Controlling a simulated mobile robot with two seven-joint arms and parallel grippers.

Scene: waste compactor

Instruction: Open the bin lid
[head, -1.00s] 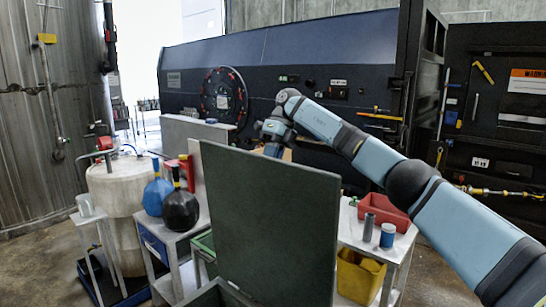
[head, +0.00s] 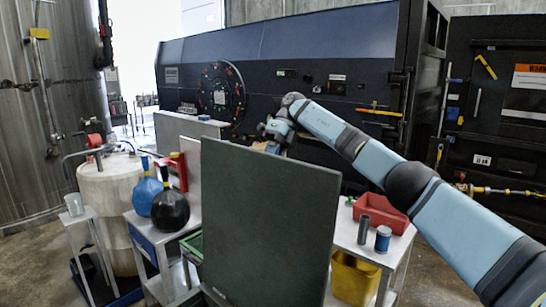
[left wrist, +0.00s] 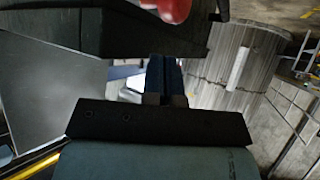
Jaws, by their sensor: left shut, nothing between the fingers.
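The bin lid (head: 265,220) is a dark green flat panel standing up nearly vertical in the middle of the head view. A little of the bin's rim (head: 208,297) shows at its lower left; the rest of the bin is out of frame. My right arm reaches in from the right, and my right gripper (head: 274,147) is beyond the lid's top edge. Its fingertips are hidden or too small to read. My left gripper (left wrist: 165,82) shows in the left wrist view, its blue fingers together and empty. It is not in the head view.
Right of the lid is a cart with a red tray (head: 380,211), a blue can (head: 383,238) and a yellow bin (head: 354,278). To the left are blue (head: 147,190) and black (head: 170,208) flasks and a pale tank (head: 108,205). The dark compactor (head: 290,70) stands behind.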

